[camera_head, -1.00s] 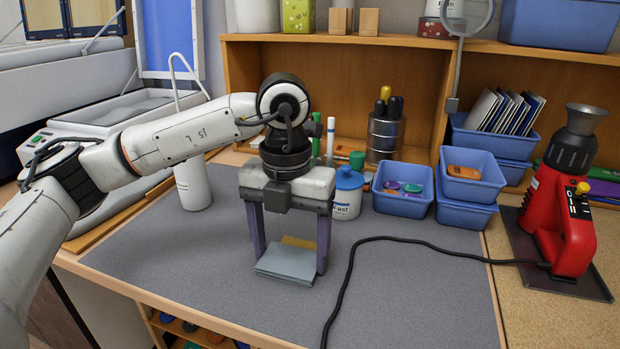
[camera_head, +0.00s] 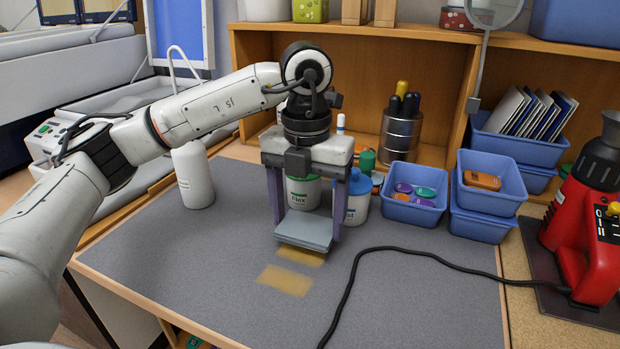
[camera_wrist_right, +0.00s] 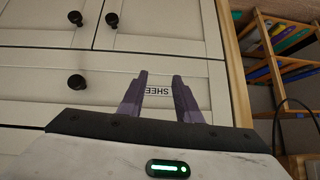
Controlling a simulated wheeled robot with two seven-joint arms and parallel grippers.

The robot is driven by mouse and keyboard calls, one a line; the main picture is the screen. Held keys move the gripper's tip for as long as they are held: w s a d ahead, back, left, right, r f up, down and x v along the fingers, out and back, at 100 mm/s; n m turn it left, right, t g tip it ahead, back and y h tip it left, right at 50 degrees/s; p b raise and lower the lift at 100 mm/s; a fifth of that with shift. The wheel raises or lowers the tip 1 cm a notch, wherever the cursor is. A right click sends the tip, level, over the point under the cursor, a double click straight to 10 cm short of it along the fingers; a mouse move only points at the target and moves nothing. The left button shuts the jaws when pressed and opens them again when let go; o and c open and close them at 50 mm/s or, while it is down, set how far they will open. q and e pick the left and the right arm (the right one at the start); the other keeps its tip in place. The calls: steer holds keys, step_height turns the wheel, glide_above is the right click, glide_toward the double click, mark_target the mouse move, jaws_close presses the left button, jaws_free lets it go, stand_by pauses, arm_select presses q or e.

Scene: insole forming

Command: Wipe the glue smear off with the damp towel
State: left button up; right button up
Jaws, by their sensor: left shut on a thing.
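The damp towel (camera_head: 304,231) is a folded grey-blue cloth in the head view. My left gripper (camera_head: 306,222) is shut on it, with one finger at each side. A yellowish glue smear (camera_head: 285,281) lies on the grey mat in front of the towel. A second yellowish patch (camera_head: 301,256) shows at the towel's front edge, partly hidden by it. I cannot tell whether the towel touches the mat. My right gripper (camera_wrist_right: 159,82) shows in the right wrist view with its fingers apart and nothing between them, facing white drawers.
A black cable (camera_head: 350,290) crosses the grey mat (camera_head: 420,310) right of the smear. White tubs (camera_head: 303,192) stand behind the towel. Blue bins (camera_head: 415,212) and a red heat tool (camera_head: 580,240) are at the right. A white bottle (camera_head: 192,175) stands left. The front left mat is clear.

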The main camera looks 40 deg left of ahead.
arm_select(q)
steer(key=shift+s+r+p, duration=0.15)
steer(key=shift+r+p, duration=0.15)
steer(key=shift+r, duration=0.35)
steer(key=shift+r+p, duration=0.3)
step_height(320, 180, up, 4)
steer(key=p, duration=0.2)
steer(key=shift+f+p, duration=0.25)
steer(key=shift+p, duration=0.15)
steer(key=shift+r, duration=0.15)
arm_select(e)
steer(key=shift+s+d+r, duration=0.3)
steer(key=shift+d+r, duration=0.05)
steer(key=shift+r, duration=0.15)
steer(key=shift+s+d+r, duration=0.25)
steer(key=shift+d+r, duration=0.1)
steer(key=shift+r, duration=0.1)
steer(key=shift+r, duration=0.1)
